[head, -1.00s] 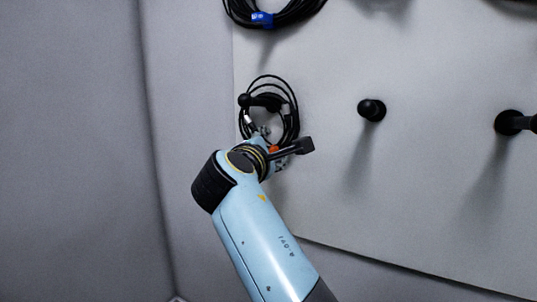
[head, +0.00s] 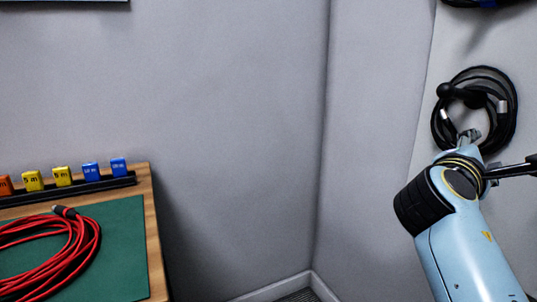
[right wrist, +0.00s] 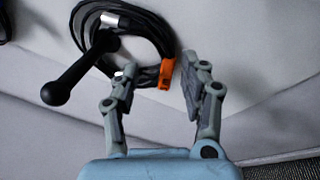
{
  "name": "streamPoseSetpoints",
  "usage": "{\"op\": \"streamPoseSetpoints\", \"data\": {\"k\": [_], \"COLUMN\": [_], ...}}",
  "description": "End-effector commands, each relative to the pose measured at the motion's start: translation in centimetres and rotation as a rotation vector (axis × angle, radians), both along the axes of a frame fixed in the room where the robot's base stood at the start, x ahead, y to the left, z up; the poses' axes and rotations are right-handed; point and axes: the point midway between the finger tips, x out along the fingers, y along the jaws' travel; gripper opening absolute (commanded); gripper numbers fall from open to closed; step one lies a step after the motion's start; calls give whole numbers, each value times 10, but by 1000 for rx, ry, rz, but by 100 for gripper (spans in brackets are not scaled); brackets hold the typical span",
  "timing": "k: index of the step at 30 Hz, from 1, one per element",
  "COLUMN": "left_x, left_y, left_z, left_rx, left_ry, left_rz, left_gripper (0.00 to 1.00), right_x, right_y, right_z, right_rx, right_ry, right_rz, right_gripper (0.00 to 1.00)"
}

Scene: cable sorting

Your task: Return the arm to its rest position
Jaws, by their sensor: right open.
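My right gripper (head: 468,136) is just below the coiled black cable (head: 511,112) in the head view, with its arm coming up from the lower right. In the right wrist view my right gripper (right wrist: 158,66) is open, its two grey fingers apart and nothing gripped between them. The black cable (right wrist: 84,22) hangs on a black peg (right wrist: 70,82) and carries an orange tag (right wrist: 166,74). The tag shows just beyond the gap between the fingers. My left gripper is in neither view.
A wooden table (head: 153,235) with a green mat (head: 125,255) stands at the left. A coiled red cable (head: 75,250) lies on the mat, behind it a dark rack (head: 100,186) of coloured length tags. Bare wall (head: 230,110) lies between table and pegboard (head: 425,110).

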Motion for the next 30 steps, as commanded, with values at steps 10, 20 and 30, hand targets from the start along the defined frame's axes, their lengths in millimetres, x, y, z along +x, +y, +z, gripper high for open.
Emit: {"op": "streamPoseSetpoints", "data": {"k": [10,20,30], "left_x": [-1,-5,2], "left_y": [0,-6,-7], "left_z": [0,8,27], "left_rx": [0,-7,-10], "left_ry": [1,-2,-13], "left_rz": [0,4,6], "left_gripper": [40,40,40], "right_x": [44,38,6], "right_y": [-6,-2,-6], "right_z": [-14,9,-92], "right_rx": [176,176,176], "right_ry": [-21,-18,234], "right_rz": [7,-4,17], "right_gripper": [45,45,45]}}
